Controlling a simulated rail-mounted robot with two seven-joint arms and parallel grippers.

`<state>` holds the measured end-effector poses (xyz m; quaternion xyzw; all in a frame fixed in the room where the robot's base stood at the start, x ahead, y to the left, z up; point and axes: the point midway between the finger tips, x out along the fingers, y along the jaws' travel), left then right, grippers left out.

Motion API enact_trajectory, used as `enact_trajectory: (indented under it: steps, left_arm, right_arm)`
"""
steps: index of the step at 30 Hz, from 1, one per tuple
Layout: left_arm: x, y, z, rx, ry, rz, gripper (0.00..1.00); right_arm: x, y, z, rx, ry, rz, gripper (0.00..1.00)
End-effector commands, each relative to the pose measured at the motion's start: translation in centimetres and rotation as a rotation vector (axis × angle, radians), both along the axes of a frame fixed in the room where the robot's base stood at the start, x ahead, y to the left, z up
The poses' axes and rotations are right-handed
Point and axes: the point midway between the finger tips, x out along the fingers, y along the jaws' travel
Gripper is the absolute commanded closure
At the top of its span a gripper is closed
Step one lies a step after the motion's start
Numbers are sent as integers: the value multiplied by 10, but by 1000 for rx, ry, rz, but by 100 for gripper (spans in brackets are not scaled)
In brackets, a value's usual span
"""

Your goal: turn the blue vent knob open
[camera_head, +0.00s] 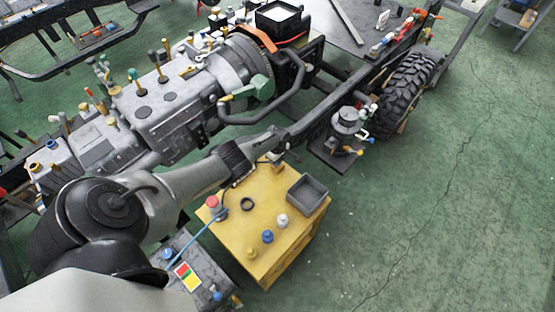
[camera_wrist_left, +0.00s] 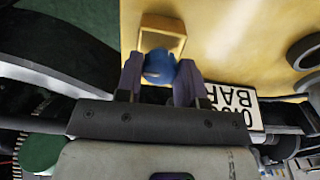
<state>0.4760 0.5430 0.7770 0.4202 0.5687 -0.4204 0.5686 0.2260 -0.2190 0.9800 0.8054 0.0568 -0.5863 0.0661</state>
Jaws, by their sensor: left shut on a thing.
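The blue vent knob (camera_wrist_left: 159,66) shows in the left wrist view, in front of a yellow bracket (camera_wrist_left: 163,26) against a yellow surface. My left gripper (camera_wrist_left: 160,74) is shut on the knob, with one finger on each side of it. In the head view my left arm reaches from the left to the far edge of the yellow box (camera_head: 240,232), where my left gripper (camera_head: 272,163) is small and partly merges with the parts behind it. The knob in its grip cannot be made out there. My right gripper is not in view.
The yellow box top carries a grey tray (camera_head: 307,193), a red button (camera_head: 213,203), a black ring (camera_head: 247,204) and white, blue and brass knobs. A chassis with an engine (camera_head: 165,95) and a tyre (camera_head: 405,92) lies behind. The green floor at right is clear.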

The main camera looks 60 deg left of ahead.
Motion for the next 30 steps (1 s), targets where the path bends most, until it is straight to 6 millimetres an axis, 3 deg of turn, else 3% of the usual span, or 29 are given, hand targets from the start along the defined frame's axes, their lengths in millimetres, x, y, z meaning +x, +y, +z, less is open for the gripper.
enact_trajectory:
  steps: [11, 12, 19, 30]
  left_arm:
    - [0, 1, 1, 0, -1, 5, 88]
    - [0, 1, 1, 0, 0, 5, 61]
    - [0, 0, 0, 0, 0, 4, 39]
    - [0, 0, 9, -1, -1, 3, 39]
  right_arm:
    - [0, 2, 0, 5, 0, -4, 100]
    - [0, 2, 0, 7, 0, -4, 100]
    - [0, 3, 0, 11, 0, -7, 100]
    - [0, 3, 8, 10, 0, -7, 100]
